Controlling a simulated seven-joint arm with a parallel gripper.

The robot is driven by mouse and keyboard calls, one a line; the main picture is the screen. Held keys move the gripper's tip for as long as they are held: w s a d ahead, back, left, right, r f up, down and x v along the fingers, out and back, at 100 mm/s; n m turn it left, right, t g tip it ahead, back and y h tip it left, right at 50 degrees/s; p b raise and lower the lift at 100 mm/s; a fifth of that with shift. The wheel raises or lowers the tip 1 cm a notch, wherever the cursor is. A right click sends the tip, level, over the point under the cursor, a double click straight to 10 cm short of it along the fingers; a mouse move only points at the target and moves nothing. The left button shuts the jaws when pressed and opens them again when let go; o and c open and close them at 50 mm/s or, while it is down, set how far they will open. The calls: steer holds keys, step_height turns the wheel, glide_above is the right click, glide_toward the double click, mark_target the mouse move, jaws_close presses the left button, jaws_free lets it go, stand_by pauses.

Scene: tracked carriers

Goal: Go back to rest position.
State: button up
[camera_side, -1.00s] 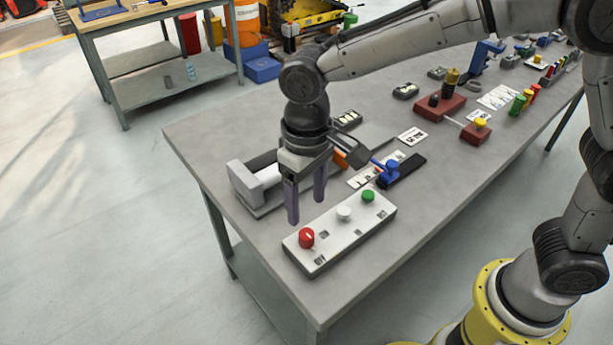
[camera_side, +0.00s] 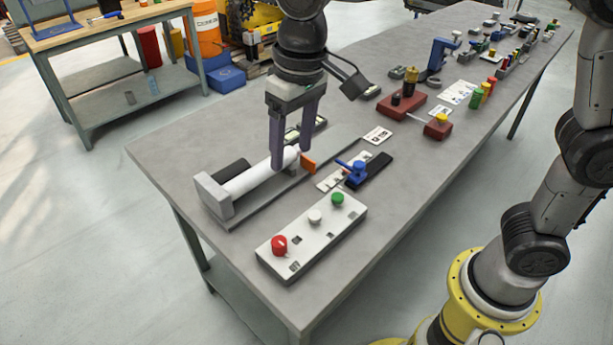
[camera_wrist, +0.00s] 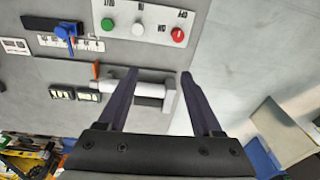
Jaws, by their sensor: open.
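My gripper (camera_side: 292,165) is open and empty, with two dark purple fingers pointing down. In the side view it hangs in front of the white roller (camera_side: 252,180) on its grey carriage, and appears to be above it. In the wrist view, my gripper (camera_wrist: 158,78) has its fingers apart, with the roller (camera_wrist: 148,90) seen beyond and between them. The white control box (camera_side: 312,236) has a red knob (camera_side: 279,245), a white knob (camera_side: 316,216) and a green knob (camera_side: 337,198). The box also shows at the top of the wrist view (camera_wrist: 150,12).
A blue lever (camera_side: 356,171) on a black base and an orange block (camera_side: 308,162) are near the roller. Red blocks (camera_side: 403,104), a blue stand (camera_side: 440,52) and several small coloured parts stand farther along the table (camera_side: 400,200). The table's front right is clear.

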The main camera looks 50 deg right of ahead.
steer(key=s+d+r+m+t, duration=0.1)
steer(key=s+d+r+t, duration=0.15)
steer(key=s+d, duration=0.35)
steer(key=s+d+r+m+t, duration=0.1)
steer(key=s+d+r, duration=0.2)
steer(key=d, duration=0.5)
steer(key=s+d+f+n+t, duration=0.1)
steer(key=s+d+f, duration=0.2)
steer(key=s+f, duration=0.4)
steer(key=shift+s+d+f+h, duration=0.2)
steer(key=shift+s+d+h, duration=0.15)
steer(key=shift+s, duration=0.8)
